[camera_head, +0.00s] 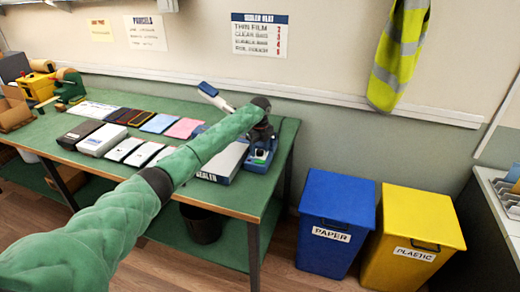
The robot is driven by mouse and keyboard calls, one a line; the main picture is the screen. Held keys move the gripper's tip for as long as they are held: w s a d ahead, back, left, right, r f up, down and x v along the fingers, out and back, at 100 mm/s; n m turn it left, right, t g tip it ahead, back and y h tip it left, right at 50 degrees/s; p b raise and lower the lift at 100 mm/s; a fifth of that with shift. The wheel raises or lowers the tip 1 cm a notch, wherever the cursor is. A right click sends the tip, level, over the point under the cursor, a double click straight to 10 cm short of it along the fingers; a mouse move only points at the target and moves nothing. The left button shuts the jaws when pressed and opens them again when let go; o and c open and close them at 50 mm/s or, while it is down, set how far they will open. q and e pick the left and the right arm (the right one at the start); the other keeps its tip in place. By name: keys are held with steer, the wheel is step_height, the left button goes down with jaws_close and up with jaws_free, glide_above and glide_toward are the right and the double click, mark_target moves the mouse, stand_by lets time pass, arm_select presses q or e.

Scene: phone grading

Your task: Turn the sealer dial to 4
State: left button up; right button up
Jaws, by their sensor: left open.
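The sealer (260,158) is a blue device at the right end of the green table (238,200). A blue-and-white raised arm (215,97), apparently part of it, sticks up behind my forearm. My left arm crosses the table from the lower left. My left gripper (263,136) is open, pointing down over the sealer; its dark fingers are small here, and I cannot tell whether they touch it. The dial and its setting cannot be made out. My right gripper is not in view.
Phones and boxes lie in rows on the table; a blue-edged box (215,179) sits left of the sealer. A sealer heat chart (259,36) hangs on the wall. Blue paper (338,205) and yellow plastic (415,225) bins stand right of the table.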

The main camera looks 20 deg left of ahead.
mark_target(260, 151)
arm_select(q)
steer(key=shift+r, duration=0.2)
steer(key=shift+r+b, duration=1.35)
steer(key=shift+r, duration=2.35)
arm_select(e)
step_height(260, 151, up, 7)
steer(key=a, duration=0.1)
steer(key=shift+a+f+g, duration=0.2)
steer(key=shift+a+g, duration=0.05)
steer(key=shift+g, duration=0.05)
